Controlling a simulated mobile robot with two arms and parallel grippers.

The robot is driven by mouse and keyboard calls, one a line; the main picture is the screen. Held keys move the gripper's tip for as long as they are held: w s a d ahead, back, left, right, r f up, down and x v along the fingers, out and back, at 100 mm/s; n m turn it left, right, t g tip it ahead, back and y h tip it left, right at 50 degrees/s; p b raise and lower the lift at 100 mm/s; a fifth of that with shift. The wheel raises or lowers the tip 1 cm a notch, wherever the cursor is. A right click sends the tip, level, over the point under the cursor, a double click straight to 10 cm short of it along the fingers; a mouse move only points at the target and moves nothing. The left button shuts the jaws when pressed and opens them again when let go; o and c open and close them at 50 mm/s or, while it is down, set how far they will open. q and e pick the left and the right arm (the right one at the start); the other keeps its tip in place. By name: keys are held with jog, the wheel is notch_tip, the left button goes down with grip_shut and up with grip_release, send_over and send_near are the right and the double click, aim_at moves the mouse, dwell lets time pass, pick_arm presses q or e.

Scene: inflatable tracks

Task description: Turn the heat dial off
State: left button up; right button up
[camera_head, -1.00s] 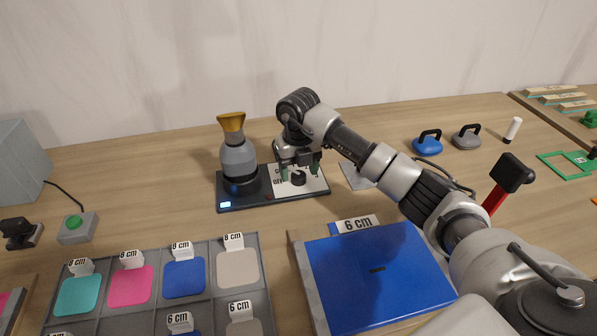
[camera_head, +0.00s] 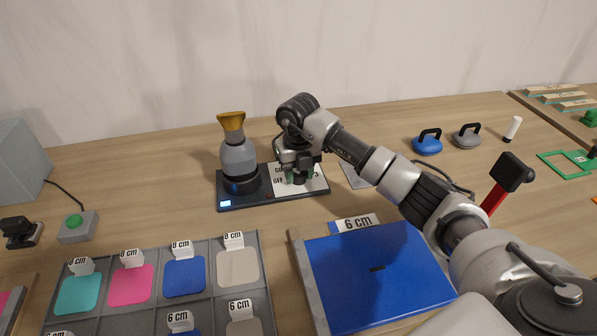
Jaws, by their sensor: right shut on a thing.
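The heat dial (camera_head: 299,178) is a small dark knob on a white panel with "OFF" lettering, on the right part of a dark heater base (camera_head: 230,203). My right gripper (camera_head: 300,175) points down over the panel and is shut on the dial, hiding most of it and some of the lettering. A grey flask-like vessel with a gold funnel top (camera_head: 239,158) stands on the left part of the base. A small lit blue display (camera_head: 225,204) shows at the base's front left corner. My left gripper is not in view.
A blue panel box (camera_head: 375,275) labelled 6 cm and a grey sorting tray (camera_head: 212,290) stand in front. A green button box (camera_head: 77,227) is at left. Blue (camera_head: 428,143) and grey (camera_head: 466,137) handled weights and a red lever (camera_head: 495,198) are at right.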

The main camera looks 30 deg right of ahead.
aim_at(298, 173)
jog(key=n+b, duration=0.1)
jog(key=n, duration=0.3)
jog(key=shift+n+b, duration=0.6)
jog(key=shift+n, duration=1.2)
jog(key=o, duration=0.9)
notch_tip(298, 173, up, 11)
jog(key=shift+f, duration=0.1)
